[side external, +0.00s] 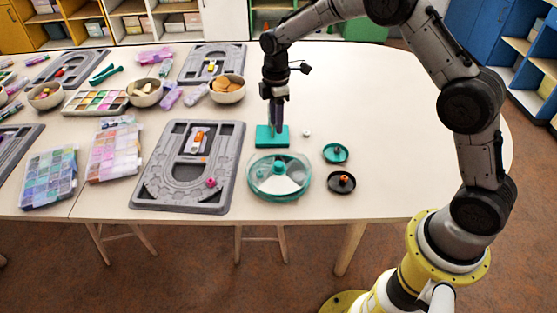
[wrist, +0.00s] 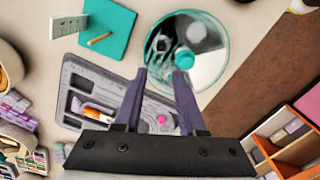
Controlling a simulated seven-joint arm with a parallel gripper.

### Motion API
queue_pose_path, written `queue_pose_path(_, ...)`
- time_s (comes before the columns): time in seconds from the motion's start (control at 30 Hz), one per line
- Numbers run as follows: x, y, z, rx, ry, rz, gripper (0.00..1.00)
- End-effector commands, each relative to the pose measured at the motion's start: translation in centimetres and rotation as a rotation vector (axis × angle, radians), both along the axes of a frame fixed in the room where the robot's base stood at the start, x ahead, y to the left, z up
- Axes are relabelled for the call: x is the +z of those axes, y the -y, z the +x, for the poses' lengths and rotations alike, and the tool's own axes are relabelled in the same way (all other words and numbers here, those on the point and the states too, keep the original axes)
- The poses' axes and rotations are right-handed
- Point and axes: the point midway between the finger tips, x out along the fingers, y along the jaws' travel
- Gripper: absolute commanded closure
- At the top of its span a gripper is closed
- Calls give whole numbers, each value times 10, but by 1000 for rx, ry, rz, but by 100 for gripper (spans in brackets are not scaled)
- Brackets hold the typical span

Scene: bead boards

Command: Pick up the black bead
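I cannot clearly make out a black bead in either view. In the side view my gripper (side external: 278,127) points down over the teal square block (side external: 265,138); the fingers hide part of it. In the wrist view my gripper (wrist: 160,75) has its two purple fingers apart, with nothing visible between them. The teal block (wrist: 118,22) there carries a thin wooden peg (wrist: 100,39). A small dark shape (wrist: 162,43) shows within the round clear container; I cannot tell whether it is a bead or a reflection.
A round clear container with a teal rim (side external: 251,183) stands in front of the block. To its right are a teal dish (side external: 328,157), a black dish (side external: 331,188) and a small white bead (side external: 306,133). A grey bead board (side external: 224,200) lies left. The table's right side is clear.

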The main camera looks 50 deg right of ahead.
Motion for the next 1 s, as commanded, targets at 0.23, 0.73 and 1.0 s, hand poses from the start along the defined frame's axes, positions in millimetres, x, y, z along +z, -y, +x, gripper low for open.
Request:
queue_pose_path(0.23, -44, 0, -2, -1, -7, 0, 60)
queue_pose_path(0.73, -97, 2, -3, -2, -4, 0, 60)
queue_pose_path(1.0, -131, 4, -5, -1, -3, 0, 60)
